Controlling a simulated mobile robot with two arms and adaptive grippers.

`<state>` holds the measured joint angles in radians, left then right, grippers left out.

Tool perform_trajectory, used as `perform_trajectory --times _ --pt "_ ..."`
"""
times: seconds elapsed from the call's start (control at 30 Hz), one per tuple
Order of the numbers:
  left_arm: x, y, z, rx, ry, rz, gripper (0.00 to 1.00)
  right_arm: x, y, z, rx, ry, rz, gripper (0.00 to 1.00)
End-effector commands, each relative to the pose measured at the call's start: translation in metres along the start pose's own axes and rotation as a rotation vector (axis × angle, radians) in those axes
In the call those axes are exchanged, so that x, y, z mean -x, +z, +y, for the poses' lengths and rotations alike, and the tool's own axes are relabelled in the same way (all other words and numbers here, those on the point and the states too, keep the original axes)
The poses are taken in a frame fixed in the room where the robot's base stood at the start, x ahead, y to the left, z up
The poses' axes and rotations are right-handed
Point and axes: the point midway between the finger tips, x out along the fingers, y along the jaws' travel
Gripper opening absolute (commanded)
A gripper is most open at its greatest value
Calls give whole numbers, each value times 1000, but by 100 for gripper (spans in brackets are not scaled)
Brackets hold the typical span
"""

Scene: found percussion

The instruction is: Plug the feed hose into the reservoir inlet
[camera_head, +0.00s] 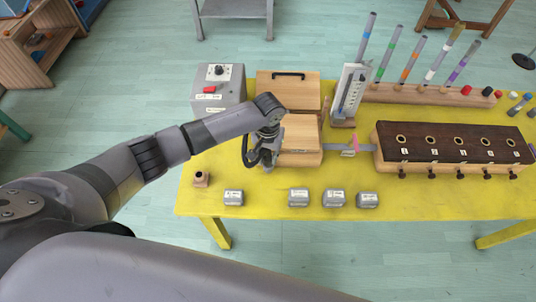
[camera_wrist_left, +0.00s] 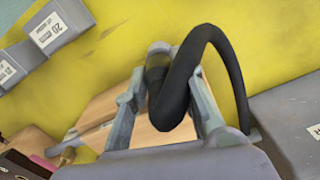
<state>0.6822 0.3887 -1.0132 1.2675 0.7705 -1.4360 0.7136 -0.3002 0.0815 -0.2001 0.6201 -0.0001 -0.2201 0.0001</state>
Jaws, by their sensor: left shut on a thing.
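My left gripper (camera_head: 264,150) is shut on the black feed hose (camera_head: 246,152) above the yellow table, at the left side of a low wooden box (camera_head: 301,131). I take this box to be the reservoir. In the left wrist view the hose (camera_wrist_left: 178,88) is between the fingers of my gripper (camera_wrist_left: 165,85) and loops over to the right, down toward a grey surface. The hose's end piece (camera_wrist_left: 157,66) points away from the wrist. I cannot make out the inlet, nor whether the hose end touches anything. My right gripper is not in view.
A grey box (camera_head: 219,92) with a knob and red switch stands left of a wooden box with a black handle (camera_head: 288,75). A white gauge stand (camera_head: 349,95) and a dark-topped chest (camera_head: 453,142) are to the right. Several grey blocks (camera_head: 298,197) line the front.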

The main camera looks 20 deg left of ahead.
Motion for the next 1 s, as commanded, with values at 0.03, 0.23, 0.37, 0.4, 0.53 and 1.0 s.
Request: perform_trajectory --times 0.03,0.23,0.37,0.4,0.53,1.0 --pt "-2 0 0 1 -1 -1 0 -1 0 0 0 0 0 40" --pt "-7 0 0 1 -1 0 0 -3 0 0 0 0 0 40" --pt "-8 0 0 1 -1 1 26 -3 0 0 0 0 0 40" --pt "-8 0 -1 0 -2 1 28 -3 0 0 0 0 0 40" --pt "-8 0 0 0 -1 0 37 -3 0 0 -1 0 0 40" --pt "-6 0 0 0 -1 0 47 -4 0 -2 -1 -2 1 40"
